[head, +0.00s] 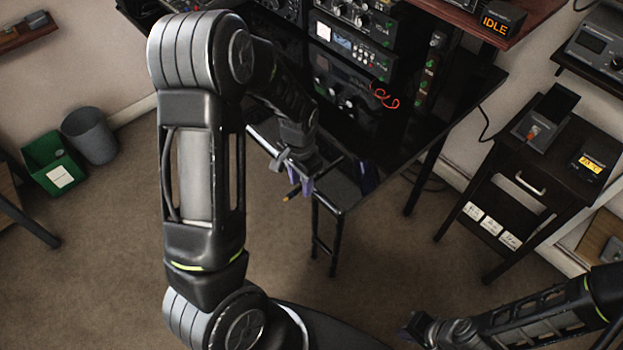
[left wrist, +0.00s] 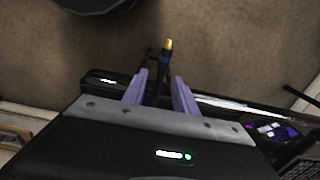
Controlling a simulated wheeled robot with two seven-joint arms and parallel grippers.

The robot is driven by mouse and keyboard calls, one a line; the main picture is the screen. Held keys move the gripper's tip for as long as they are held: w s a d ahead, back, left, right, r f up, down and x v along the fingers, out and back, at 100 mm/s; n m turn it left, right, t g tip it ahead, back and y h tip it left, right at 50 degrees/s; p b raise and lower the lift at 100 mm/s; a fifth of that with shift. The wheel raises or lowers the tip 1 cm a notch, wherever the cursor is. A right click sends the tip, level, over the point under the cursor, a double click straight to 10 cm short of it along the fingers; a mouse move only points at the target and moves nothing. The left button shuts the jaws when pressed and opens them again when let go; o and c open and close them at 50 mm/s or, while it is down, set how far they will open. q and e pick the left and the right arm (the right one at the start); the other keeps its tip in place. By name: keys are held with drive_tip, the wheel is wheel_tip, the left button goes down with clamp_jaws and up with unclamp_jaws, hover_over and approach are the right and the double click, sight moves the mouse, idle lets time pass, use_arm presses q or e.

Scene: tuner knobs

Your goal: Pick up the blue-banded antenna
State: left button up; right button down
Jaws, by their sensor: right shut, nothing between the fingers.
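The antenna (left wrist: 165,60) is a thin dark rod with a yellow-orange tip and a bluish part just below it in the left wrist view. In the head view its yellow tip (head: 288,196) shows at the near edge of the black table. My left gripper (head: 300,181) has purple fingers at that table edge. In the left wrist view its fingers (left wrist: 161,82) stand apart on either side of the antenna, with gaps visible. The antenna's lower part is hidden by the gripper body. My right gripper (head: 418,327) is shut and empty at the lower right, away from the table.
The black table (head: 440,112) carries stacked radio units (head: 352,48) and a red coiled cord (head: 384,97). A dark side cabinet (head: 520,205) stands at right. A green bin (head: 55,162) and grey bin (head: 90,135) stand on open floor at left.

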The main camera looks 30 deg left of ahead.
use_arm(q)
drive_tip(key=shift+c, duration=0.5)
clamp_jaws()
